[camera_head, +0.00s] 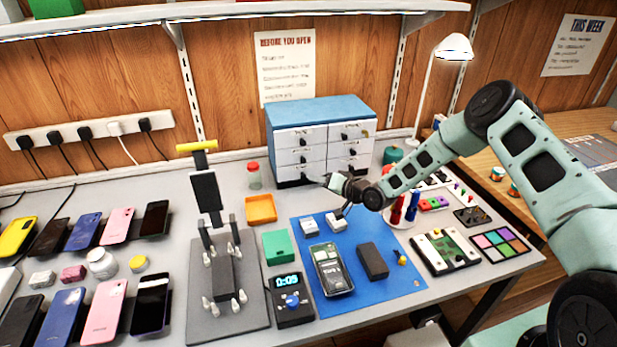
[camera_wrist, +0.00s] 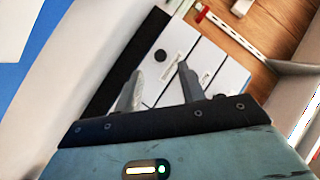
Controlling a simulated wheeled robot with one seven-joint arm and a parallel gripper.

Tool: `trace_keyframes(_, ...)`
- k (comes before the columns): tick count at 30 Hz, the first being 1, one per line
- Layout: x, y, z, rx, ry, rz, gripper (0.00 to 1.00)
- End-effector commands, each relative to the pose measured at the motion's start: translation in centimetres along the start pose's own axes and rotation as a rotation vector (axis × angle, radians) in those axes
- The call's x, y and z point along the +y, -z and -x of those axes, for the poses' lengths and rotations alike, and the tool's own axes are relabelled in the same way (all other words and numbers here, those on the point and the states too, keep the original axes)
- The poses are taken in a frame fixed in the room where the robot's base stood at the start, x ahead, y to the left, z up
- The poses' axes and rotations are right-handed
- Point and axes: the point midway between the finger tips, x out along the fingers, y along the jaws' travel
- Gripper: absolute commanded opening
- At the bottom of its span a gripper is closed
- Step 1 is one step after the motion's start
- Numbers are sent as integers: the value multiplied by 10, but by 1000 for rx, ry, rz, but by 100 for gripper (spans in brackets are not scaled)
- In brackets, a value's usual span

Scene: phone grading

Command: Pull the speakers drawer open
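A drawer cabinet (camera_head: 320,108) with a blue top and white drawer fronts in two columns stands at the back of the bench. Its drawers have dark knobs and look shut. The labels are too small to read, so I cannot tell which is the speakers drawer. My gripper (camera_head: 326,181) is in front of the lower left part of the cabinet. In the wrist view my gripper (camera_wrist: 160,69) is open, its two fingers apart and pointing at a white drawer front (camera_wrist: 205,62). A black knob (camera_wrist: 160,56) shows between the fingertips, with no visible contact.
A blue mat (camera_head: 405,291) with an opened phone (camera_head: 331,270) and small parts lies in front of the cabinet. A clear jar (camera_head: 254,178) and an orange tray (camera_head: 261,209) stand left. A lamp (camera_head: 453,48) stands right.

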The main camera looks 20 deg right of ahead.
Motion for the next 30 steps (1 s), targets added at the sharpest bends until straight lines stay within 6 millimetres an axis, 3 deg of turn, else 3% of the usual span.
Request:
trace_keyframes(3,-1,0,-22,1,1,1,40)
trace_keyframes(9,-1,-1,-47,-1,1,1,40)
trace_keyframes(23,0,0,-57,-1,0,0,40)
trace_keyframes(27,0,0,-57,-1,0,0,1)
trace_keyframes(30,0,0,-56,-1,0,0,0)
